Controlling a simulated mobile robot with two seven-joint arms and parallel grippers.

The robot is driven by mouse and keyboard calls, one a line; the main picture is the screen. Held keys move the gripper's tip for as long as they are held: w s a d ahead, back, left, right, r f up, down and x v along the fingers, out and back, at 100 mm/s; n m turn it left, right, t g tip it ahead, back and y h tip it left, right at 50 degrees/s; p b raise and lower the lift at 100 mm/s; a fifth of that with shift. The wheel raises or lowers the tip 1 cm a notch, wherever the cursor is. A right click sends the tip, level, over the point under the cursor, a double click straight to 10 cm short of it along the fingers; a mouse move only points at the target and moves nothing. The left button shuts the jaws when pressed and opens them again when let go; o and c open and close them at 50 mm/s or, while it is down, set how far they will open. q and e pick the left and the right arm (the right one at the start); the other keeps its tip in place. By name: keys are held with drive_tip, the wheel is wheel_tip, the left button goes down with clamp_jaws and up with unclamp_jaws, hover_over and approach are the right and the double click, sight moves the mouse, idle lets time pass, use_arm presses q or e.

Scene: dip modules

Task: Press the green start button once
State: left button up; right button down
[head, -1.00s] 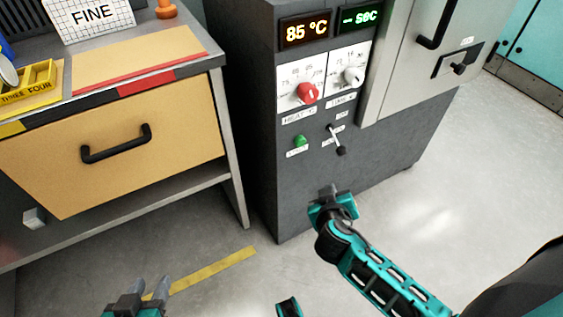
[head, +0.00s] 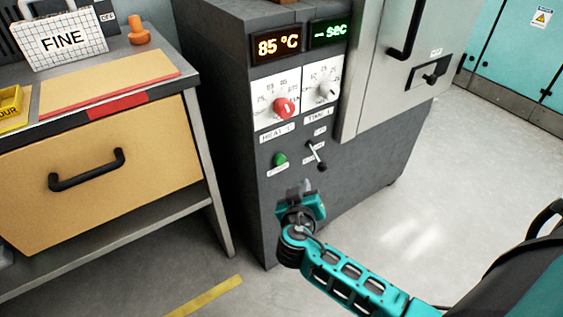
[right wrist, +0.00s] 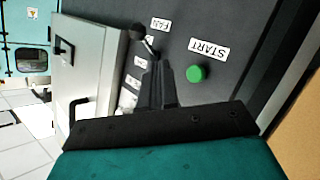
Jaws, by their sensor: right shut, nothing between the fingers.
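The green start button (head: 280,159) sits on the dark grey front of the machine, below the red knob and above a small label. In the right wrist view the green button (right wrist: 196,73) lies beside the START label (right wrist: 209,49), to the right of my fingers. My right gripper (head: 304,188) is shut and empty, below and slightly right of the button in the head view. It also shows in the right wrist view (right wrist: 157,68), with the fingers together and apart from the button in the picture. My left gripper is out of view.
A lever switch (head: 316,155) is just right of the button. A red heat knob (head: 284,107) and a white time knob (head: 329,89) are above. The display (head: 278,45) reads 85 °C. A workbench with a wooden drawer (head: 100,175) stands left; open floor lies right.

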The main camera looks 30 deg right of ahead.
sight(280, 159)
use_arm(q)
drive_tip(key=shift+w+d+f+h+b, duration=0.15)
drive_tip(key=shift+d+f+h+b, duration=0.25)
drive_tip(key=shift+b, duration=0.6)
use_arm(e)
drive_tip(key=w, duration=0.6)
drive_tip(key=shift+w+a, duration=0.2)
drive_tip(key=shift+a, duration=0.05)
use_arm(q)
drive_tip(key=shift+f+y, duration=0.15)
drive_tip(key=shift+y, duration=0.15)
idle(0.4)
use_arm(e)
drive_tip(key=shift+w, duration=0.1)
use_arm(q)
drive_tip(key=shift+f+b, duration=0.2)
drive_tip(key=shift+b, duration=0.1)
use_arm(e)
drive_tip(key=shift+w, duration=0.35)
